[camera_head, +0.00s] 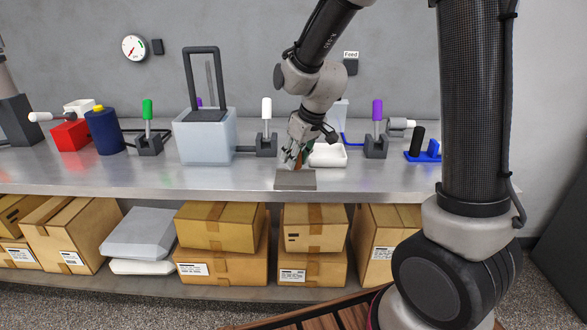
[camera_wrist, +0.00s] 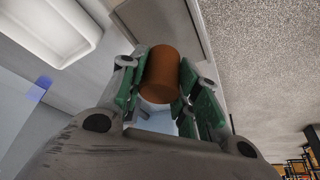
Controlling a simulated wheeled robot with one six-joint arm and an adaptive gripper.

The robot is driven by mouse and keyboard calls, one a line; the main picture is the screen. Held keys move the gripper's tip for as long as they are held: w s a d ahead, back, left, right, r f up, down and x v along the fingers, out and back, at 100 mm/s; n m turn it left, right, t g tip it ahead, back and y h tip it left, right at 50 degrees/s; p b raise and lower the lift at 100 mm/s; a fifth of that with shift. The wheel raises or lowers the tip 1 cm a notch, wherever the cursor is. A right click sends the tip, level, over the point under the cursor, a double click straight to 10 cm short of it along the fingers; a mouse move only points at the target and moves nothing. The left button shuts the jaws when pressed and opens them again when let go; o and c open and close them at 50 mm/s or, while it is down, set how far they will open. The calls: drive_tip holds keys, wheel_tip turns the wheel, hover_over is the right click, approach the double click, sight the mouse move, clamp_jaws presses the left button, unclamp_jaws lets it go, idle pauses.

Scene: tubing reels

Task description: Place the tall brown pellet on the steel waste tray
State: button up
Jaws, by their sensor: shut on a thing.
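The tall brown pellet (camera_wrist: 161,72) is an orange-brown cylinder, held between the green-padded fingers of my gripper (camera_wrist: 160,92) in the wrist view. In the head view only a small brown part of the pellet (camera_head: 299,162) shows at my gripper (camera_head: 296,158), which points down over the bench. The steel waste tray (camera_head: 295,182) is a flat grey square at the bench's front edge, just below the gripper. Part of it shows in the wrist view (camera_wrist: 158,20), beyond the pellet. I cannot tell whether the pellet touches it.
A white tray (camera_head: 328,155) lies just behind and right of the gripper. Lever stands with white (camera_head: 267,140) and purple (camera_head: 376,140) handles stand on either side. A translucent box (camera_head: 205,137) is to the left. The bench front (camera_head: 140,184) is clear.

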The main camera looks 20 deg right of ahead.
drive_tip(key=shift+f, duration=1.85)
drive_tip(key=shift+f, duration=0.1)
drive_tip(key=o, duration=0.8)
drive_tip(key=v, duration=1.2)
drive_tip(key=s+d+r+m, duration=0.1)
drive_tip(key=s+d+r, duration=0.1)
drive_tip(key=s+d, duration=0.2)
drive_tip(key=s+d+r+m+h, duration=0.1)
drive_tip(key=s+d, duration=0.3)
drive_tip(key=s, duration=0.7)
drive_tip(key=s+d+r+m+h, duration=0.1)
drive_tip(key=s+d+r+m, duration=0.2)
drive_tip(key=s+d, duration=0.2)
drive_tip(key=shift+s+r, duration=0.2)
drive_tip(key=shift+s, duration=1.3)
